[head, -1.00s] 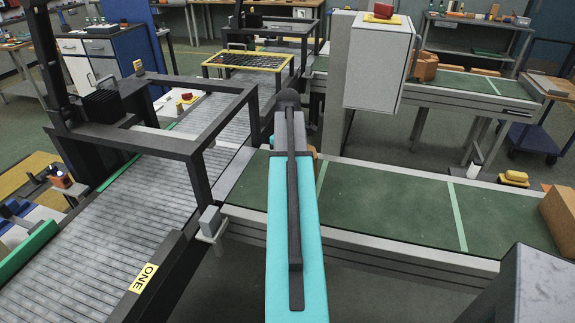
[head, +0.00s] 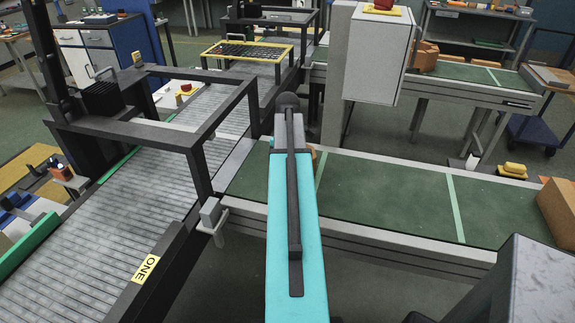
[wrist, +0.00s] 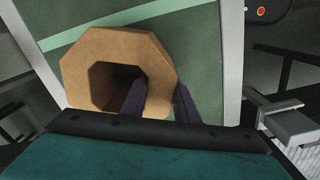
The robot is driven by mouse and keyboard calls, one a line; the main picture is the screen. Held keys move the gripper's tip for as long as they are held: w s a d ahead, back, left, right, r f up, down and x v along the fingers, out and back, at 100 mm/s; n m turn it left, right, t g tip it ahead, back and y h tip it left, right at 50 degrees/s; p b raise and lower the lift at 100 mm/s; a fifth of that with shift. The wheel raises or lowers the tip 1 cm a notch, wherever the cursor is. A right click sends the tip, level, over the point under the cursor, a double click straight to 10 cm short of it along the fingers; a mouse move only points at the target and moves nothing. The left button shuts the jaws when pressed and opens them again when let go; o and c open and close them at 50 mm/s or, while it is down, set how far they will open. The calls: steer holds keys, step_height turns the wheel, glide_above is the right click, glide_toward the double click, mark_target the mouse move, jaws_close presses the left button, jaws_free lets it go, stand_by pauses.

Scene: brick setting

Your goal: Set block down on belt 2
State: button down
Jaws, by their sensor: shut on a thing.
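The block is a tan-brown octagonal ring with a hole through it, large in the wrist view (wrist: 110,43). My gripper (wrist: 158,88) is shut on its right wall, one dark finger in the hole and the other outside. The green belt (wrist: 205,55) lies behind the block in the wrist view; I cannot tell whether they touch. In the head view this green belt (head: 390,200) runs from the centre to the right, with pale cross stripes. My turquoise arm hides my gripper and most of the block there. No number shows on this belt.
A brown block (head: 558,212) sits at the green belt's right end. A grey cabinet (head: 376,55) stands behind the belt. The belt's middle is clear.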

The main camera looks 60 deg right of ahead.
steer(key=c, duration=1.4)
jaws_free()
steer(key=shift+r, duration=0.15)
steer(key=shift+r+b, duration=1.2)
steer(key=shift+r, duration=4.7)
steer(key=shift+r, duration=0.1)
